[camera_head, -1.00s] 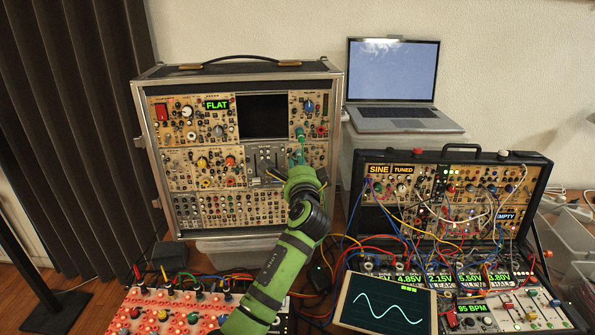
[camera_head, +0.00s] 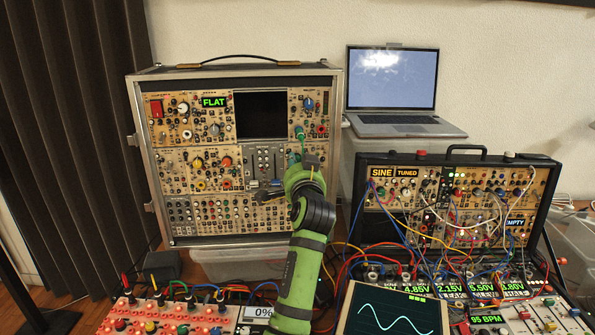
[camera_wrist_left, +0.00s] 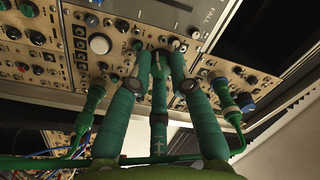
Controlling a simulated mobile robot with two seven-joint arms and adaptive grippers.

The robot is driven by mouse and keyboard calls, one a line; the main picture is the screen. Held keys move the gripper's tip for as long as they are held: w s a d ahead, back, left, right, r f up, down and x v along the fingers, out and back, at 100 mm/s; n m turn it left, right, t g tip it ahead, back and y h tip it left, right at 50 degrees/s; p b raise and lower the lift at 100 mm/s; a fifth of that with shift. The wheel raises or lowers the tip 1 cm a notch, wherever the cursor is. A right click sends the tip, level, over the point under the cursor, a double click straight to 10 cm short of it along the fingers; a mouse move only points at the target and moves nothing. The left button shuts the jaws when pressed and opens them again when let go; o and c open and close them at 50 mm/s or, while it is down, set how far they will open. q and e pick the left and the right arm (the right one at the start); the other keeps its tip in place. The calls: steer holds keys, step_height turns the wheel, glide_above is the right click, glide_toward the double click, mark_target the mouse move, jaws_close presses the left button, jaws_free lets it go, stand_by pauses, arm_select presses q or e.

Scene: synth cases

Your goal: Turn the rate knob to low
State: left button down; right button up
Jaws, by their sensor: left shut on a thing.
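The tall silver-edged case (camera_head: 137,180) stands upright at the left with knob-covered panels. My left gripper (camera_head: 301,148) reaches its right-hand panel, below a blue knob (camera_head: 308,104). In the left wrist view its green fingers (camera_wrist_left: 158,62) close together against the panel, shut on a small knob that they almost wholly hide. I take this to be the rate knob; no label for it is readable, and I cannot tell where it points. A white knob (camera_wrist_left: 100,44) sits left of the fingertips. My right gripper is not in view.
A patched case (camera_head: 363,215) with cables stands at the right, a laptop (camera_head: 391,80) behind it. A screen with a sine wave (camera_head: 390,308) and a 95 BPM display (camera_head: 486,318) are in front. A 0% display (camera_head: 258,312) and a red-lit panel (camera_head: 170,318) lie front left.

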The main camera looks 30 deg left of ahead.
arm_select(q)
steer(key=shift+r+n+b, duration=0.25)
steer(key=shift+n+b, duration=0.3)
steer(key=shift+n, duration=0.65)
steer(key=shift+r, duration=0.15)
steer(key=c, duration=1.1)
jaws_free()
steer(key=shift+c, duration=0.2)
steer(key=shift+w+f, duration=0.1)
steer(key=shift+f, duration=0.1)
steer(key=shift+d, duration=0.1)
steer(key=v, duration=0.7)
steer(key=shift+s, duration=0.25)
steer(key=shift+d, duration=0.1)
